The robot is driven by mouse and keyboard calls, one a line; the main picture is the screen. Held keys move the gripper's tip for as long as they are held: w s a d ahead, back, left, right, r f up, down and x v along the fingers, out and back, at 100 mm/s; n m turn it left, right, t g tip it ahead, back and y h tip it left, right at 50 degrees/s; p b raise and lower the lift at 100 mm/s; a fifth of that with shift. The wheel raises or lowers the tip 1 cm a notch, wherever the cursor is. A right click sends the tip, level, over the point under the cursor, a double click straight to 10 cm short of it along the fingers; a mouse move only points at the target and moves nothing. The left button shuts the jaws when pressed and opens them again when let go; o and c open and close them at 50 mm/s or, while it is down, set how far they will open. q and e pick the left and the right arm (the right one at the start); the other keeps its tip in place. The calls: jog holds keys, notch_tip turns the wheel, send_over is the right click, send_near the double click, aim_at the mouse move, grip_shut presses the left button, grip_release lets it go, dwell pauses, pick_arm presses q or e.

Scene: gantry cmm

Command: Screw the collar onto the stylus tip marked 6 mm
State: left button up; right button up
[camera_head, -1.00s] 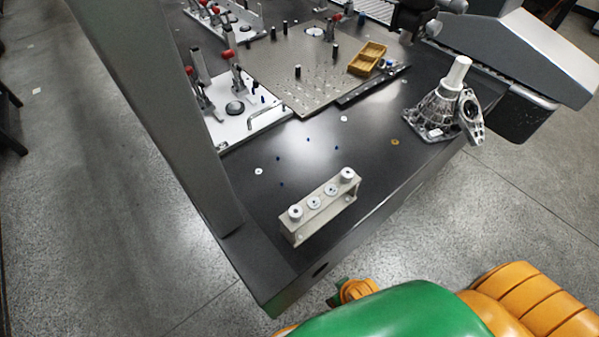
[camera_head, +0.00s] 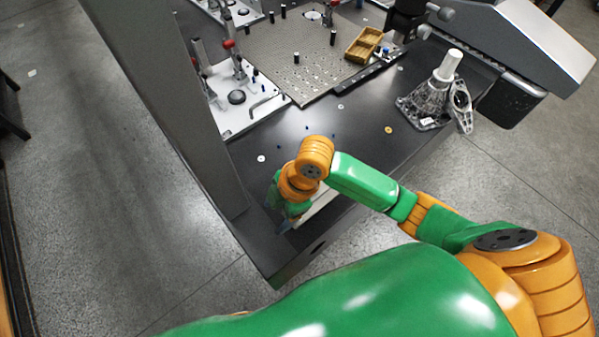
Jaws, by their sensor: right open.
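The light beige rack (camera_head: 322,206) stands near the table's front edge and is mostly hidden behind my right forearm and wrist. The round white-topped pieces on it are hidden now, so I cannot make out the collar, the stylus tip or any 6 mm marking. My right gripper (camera_head: 284,226) points down at the rack's left end, low over the dark table. It is open, but its fingers are small and partly covered by my wrist, and I cannot tell whether it touches anything. My left gripper is not in view.
The dark table (camera_head: 375,155) is mostly clear behind the rack, with small discs lying on it. A metal casting (camera_head: 430,104) stands at the right. A perforated plate (camera_head: 300,70) with a yellow tray (camera_head: 364,45) lies further back. A grey upright (camera_head: 190,100) rises on the left.

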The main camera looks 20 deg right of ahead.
jog(key=w+d+r+n, duration=0.1)
jog(key=d, duration=0.1)
jog(key=w+d+r+n+g+h, duration=0.1)
jog(key=w+d+n, duration=0.1)
jog(key=w+d+r+n+h, duration=0.1)
jog(key=d+r+n, duration=0.1)
jog(key=shift+w+d+r+g, duration=0.1)
jog(key=shift+w+d+g, duration=0.15)
jog(key=shift+d+g, duration=0.15)
jog(key=shift+h, duration=0.3)
jog(key=f, duration=0.4)
jog(key=a+f, duration=0.1)
jog(key=f, duration=0.1)
jog(key=shift+s+f, duration=0.3)
jog(key=shift+f, duration=0.1)
grip_shut()
jog(key=shift+r+m+p, duration=0.2)
jog(key=shift+m+p, duration=0.1)
jog(key=shift+p, duration=0.45)
jog(key=shift+m+t+p, duration=0.3)
jog(key=shift+m+p, duration=1.15)
jog(key=shift+m, duration=0.25)
jog(key=shift+f, duration=0.15)
jog(key=shift+m+p, duration=0.45)
jog(key=shift+m, duration=0.05)
jog(key=shift+m+p, duration=0.45)
jog(key=shift+m, duration=0.35)
